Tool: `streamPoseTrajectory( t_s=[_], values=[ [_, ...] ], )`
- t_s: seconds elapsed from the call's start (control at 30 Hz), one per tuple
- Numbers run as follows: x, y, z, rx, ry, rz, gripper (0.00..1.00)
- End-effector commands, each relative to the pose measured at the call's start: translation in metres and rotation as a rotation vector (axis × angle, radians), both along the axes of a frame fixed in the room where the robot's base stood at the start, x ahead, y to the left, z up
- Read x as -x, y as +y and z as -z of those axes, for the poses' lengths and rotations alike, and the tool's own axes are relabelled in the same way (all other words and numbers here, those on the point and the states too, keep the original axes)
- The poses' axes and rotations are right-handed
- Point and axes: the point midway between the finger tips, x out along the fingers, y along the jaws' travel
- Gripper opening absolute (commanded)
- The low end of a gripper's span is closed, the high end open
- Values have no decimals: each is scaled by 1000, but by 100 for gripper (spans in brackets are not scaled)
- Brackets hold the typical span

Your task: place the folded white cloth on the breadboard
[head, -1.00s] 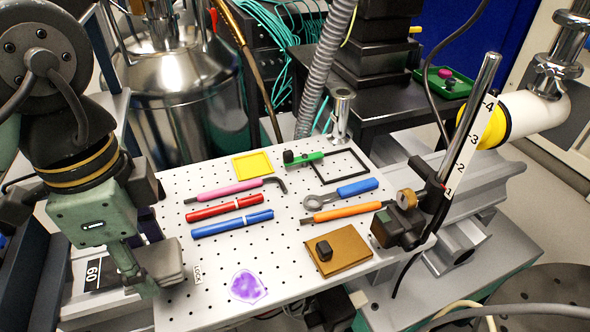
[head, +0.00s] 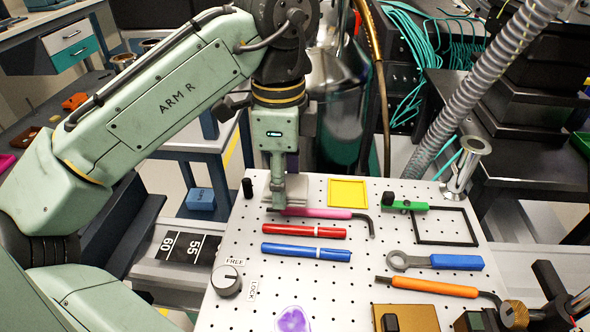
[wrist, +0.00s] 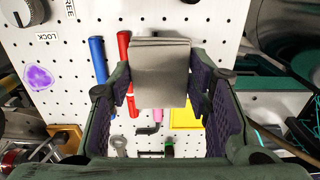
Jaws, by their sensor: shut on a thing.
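The folded cloth (head: 297,190) is pale grey-white, and my gripper (head: 279,196) is shut on it. In the wrist view the cloth (wrist: 160,72) sits between both fingers, its layered fold showing at the top. The breadboard (head: 350,280) is a white plate with rows of holes. In the head view the cloth is over the breadboard's back left part and overlaps the handle of a pink hex key (head: 325,213). I cannot tell whether the cloth touches the board or hangs just above it.
A knob (head: 227,281) and purple patch (head: 293,319) are nearer the front. A wrench (head: 440,261) and orange tool (head: 430,286) lie right.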

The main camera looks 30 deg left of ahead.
Motion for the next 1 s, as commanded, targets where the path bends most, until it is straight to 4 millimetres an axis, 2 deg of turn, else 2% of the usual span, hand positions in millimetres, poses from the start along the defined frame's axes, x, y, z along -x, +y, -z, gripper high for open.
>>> streamPoseTrajectory(
  t_s=[0.03,0.13,0.43,0.67,1.0],
  values=[
    [-13,3,0,3,1,2,30],
    [-31,10,2,3,1,1,30],
    [-60,20,4,-2,1,0,30],
    [-59,21,38,-2,1,-1,30],
    [-59,20,42,0,0,0,30]
  ],
)
